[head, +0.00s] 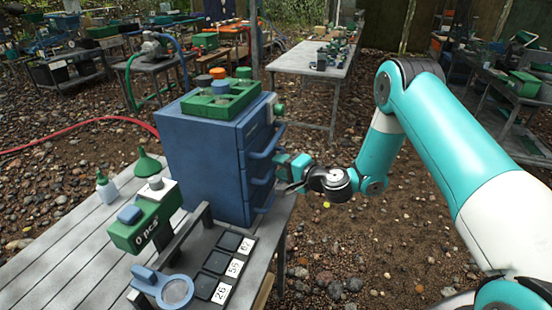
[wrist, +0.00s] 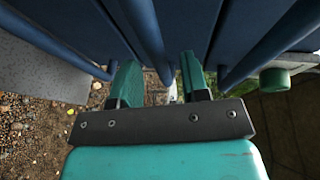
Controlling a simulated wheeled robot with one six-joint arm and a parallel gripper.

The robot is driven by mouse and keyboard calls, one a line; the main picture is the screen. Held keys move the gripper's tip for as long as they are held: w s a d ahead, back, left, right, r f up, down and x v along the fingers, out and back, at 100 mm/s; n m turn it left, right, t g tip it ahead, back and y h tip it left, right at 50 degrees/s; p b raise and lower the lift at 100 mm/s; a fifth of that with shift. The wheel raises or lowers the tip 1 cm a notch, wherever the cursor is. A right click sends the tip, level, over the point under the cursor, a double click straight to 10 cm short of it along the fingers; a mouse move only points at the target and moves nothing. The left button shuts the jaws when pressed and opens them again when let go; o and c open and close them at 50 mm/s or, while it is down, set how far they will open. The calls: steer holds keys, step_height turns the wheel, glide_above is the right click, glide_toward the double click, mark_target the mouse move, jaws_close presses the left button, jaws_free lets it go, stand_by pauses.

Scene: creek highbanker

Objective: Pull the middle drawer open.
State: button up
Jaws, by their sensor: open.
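A blue drawer cabinet (head: 200,160) stands on the table, with several bar handles stacked on its right-hand front. The middle drawer's handle (head: 262,177) is partly hidden by my gripper (head: 284,178) in the head view. The drawers look closed, their fronts about flush. In the wrist view my gripper (wrist: 158,82) is open, with one green finger on each side of the middle bar handle (wrist: 146,38). I cannot tell whether either finger touches the bar. The upper handle (wrist: 268,45) lies to the right of the fingers there.
A green tray (head: 205,106) sits on the cabinet. A green scale-like device (head: 145,220), a funnel (head: 147,165), a bottle (head: 107,190) and a magnifier (head: 176,292) are on the slatted table (head: 60,265). Pebbly ground right of the cabinet is open; another table (head: 310,62) stands behind.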

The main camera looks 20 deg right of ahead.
steer(key=shift+x, duration=1.25)
